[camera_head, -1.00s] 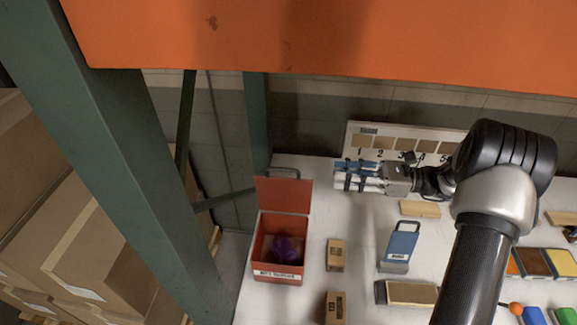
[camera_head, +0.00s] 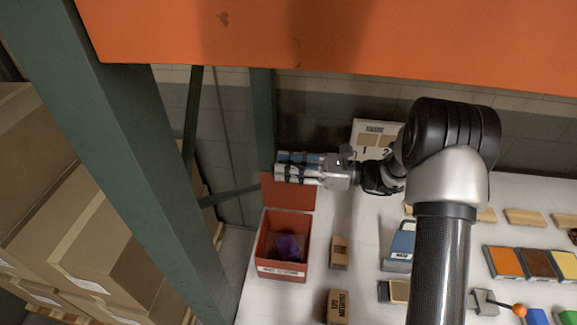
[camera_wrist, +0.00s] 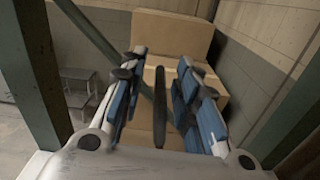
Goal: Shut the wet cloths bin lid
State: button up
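The red wet cloths bin (camera_head: 262,245) stands open on the white table, with a white label on its front and a crumpled purple cloth (camera_head: 288,247) inside. Its red lid (camera_head: 290,195) stands raised at the bin's back edge. My gripper (camera_head: 279,168) is at the top of the lid, coming in from the right, and covers the lid's upper edge and handle in the head view. In the wrist view my gripper (camera_wrist: 163,62) has its blue-padded fingers apart. I cannot tell whether anything touches.
A green rack post (camera_head: 130,165) stands left of the bin, with a thinner one behind. An orange beam (camera_head: 330,45) crosses above. Stacked cartons (camera_head: 85,235) lie beyond the post.

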grip_shut()
dwell(0.3)
dwell(0.6)
